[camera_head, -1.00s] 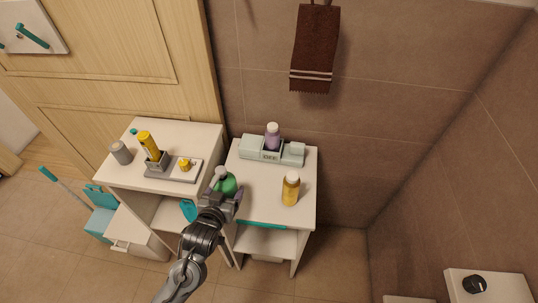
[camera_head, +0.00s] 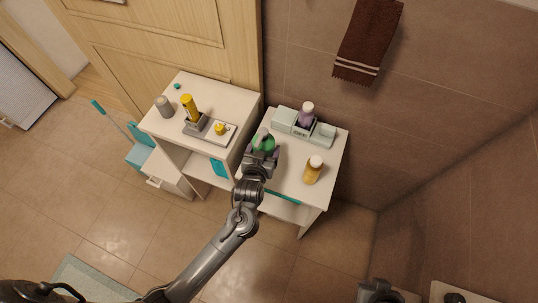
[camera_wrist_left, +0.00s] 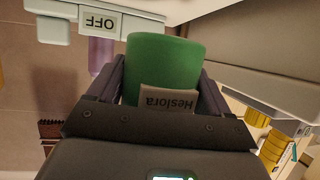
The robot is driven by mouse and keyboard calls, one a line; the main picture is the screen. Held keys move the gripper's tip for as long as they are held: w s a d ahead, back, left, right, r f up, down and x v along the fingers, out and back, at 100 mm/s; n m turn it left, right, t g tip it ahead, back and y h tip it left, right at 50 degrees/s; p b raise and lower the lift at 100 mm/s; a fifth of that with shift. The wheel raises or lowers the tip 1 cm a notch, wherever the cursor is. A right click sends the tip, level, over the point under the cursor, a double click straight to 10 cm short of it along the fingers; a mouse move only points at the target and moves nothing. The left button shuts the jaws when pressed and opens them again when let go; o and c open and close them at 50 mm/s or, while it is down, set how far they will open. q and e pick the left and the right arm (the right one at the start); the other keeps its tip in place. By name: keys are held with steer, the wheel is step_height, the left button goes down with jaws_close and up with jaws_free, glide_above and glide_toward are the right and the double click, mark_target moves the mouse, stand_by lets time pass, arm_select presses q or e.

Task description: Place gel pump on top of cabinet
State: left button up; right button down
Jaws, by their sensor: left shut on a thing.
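The green bottle (camera_head: 263,142), apparently the gel pump, is at the back left of the lower white cabinet (camera_head: 283,180), beside the taller cabinet (camera_head: 240,104). My left gripper (camera_head: 262,152) is shut around it. In the left wrist view the green bottle (camera_wrist_left: 165,60) sits between both fingers, with a grey label reading "Heslora". Its pump top is mostly hidden. I cannot tell whether its base touches a surface. A dark part at the bottom right edge looks like my right gripper (camera_head: 383,291); its jaws are unclear.
The taller cabinet holds a grey cup (camera_head: 164,106), a yellow bottle (camera_head: 189,108) and a tray (camera_head: 222,134). The lower cabinet holds a pale organizer (camera_head: 284,118) with a purple bottle (camera_head: 306,117), and an amber bottle (camera_head: 313,172). Clear top lies between the green and amber bottles.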

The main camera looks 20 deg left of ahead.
arm_select(q)
steer(key=shift+w+f, duration=0.15)
steer(key=shift+f, duration=0.75)
steer(key=shift+f+b, duration=0.45)
steer(key=shift+f, duration=1.3)
steer(key=shift+f, duration=0.2)
steer(key=o, duration=1.1)
steer(key=shift+r, duration=0.1)
